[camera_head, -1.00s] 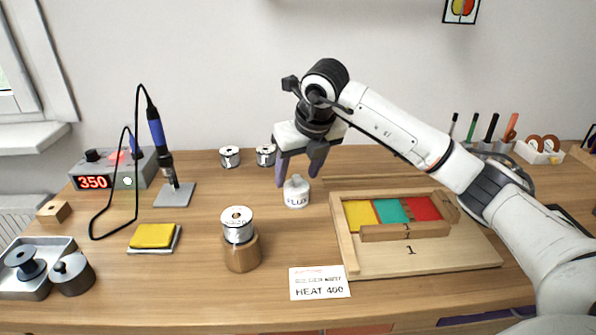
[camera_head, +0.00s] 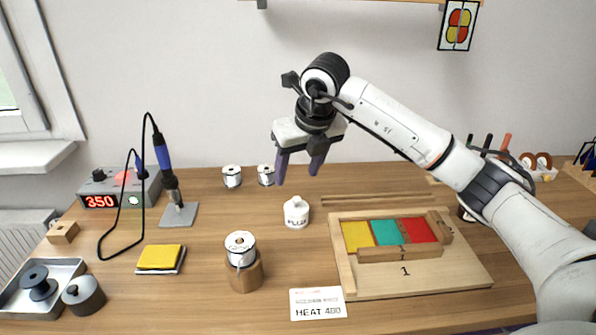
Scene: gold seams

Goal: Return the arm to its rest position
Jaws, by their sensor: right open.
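My right arm comes in from the right, and its gripper (camera_head: 299,170) hangs over the back middle of the table with its two fingers pointing down. The fingers are apart and nothing is between them. The white flux pot (camera_head: 296,212) stands on the table below the gripper, with a gap between the fingertips and the pot. My left gripper does not show.
The wooden jig (camera_head: 470,283) with yellow, teal and red glass lies under my right forearm. A solder spool on a wooden stand (camera_head: 245,275), the HEAT 400 card (camera_head: 318,303), a yellow sponge (camera_head: 159,257), the blue iron (camera_head: 162,155) and a station reading 350 (camera_head: 99,201) stand around.

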